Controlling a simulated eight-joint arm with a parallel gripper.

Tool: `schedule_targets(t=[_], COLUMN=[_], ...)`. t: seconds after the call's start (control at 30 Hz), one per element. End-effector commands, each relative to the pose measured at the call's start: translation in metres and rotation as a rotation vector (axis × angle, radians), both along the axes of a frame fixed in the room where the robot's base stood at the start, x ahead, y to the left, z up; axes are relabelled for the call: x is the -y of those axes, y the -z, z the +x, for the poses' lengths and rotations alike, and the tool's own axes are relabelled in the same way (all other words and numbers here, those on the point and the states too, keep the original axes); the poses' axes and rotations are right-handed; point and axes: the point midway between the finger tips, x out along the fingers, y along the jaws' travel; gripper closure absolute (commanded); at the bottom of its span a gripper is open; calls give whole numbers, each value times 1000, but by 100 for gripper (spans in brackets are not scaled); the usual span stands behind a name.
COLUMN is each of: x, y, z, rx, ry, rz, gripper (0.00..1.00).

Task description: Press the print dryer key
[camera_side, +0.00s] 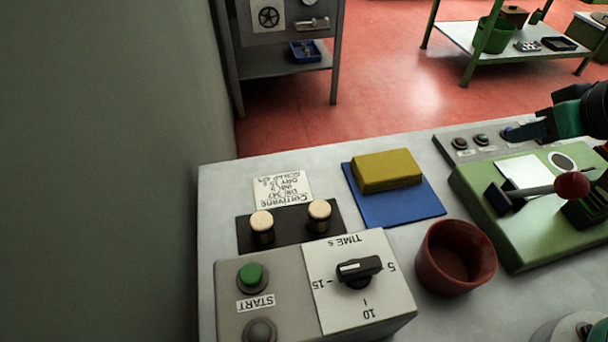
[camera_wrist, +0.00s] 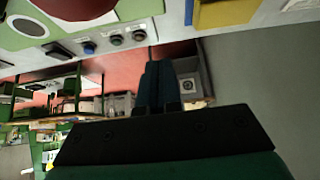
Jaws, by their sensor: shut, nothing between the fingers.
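A grey key strip (camera_side: 487,148) lies at the back right of the table, behind the green machine. It carries a row of small round keys: two dark ones, the left key (camera_side: 460,143) and the middle key (camera_side: 482,139), and a blue key that shows in the wrist view (camera_wrist: 88,47). Their labels are too small to read, so I cannot tell which is the print dryer key. My gripper (camera_side: 514,133) is shut and empty at the strip's right end in the side view, overlapping the blue key's area. Contact cannot be told. In the wrist view my fingers (camera_wrist: 155,75) point toward the strip.
The green machine (camera_side: 530,235) with a red-knobbed lever (camera_side: 571,186) stands in front of the strip. A red cup (camera_side: 455,258), a yellow block (camera_side: 387,170) on a blue mat (camera_side: 400,208) and a grey timer box (camera_side: 290,315) stand left of it.

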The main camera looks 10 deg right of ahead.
Motion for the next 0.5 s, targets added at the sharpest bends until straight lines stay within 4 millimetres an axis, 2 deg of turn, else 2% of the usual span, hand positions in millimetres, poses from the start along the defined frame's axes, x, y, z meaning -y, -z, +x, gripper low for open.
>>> schedule_targets(t=[0.13,0.23,0.37,0.5], x=[-17,-47,-106,-174], y=[-6,-15,-32,-48], z=[6,14,20,13], rx=[9,29,80,162], ry=[-104,-283,-609,-963], rz=[-19,-57,-124,-197], gripper=[100,100,100,100])
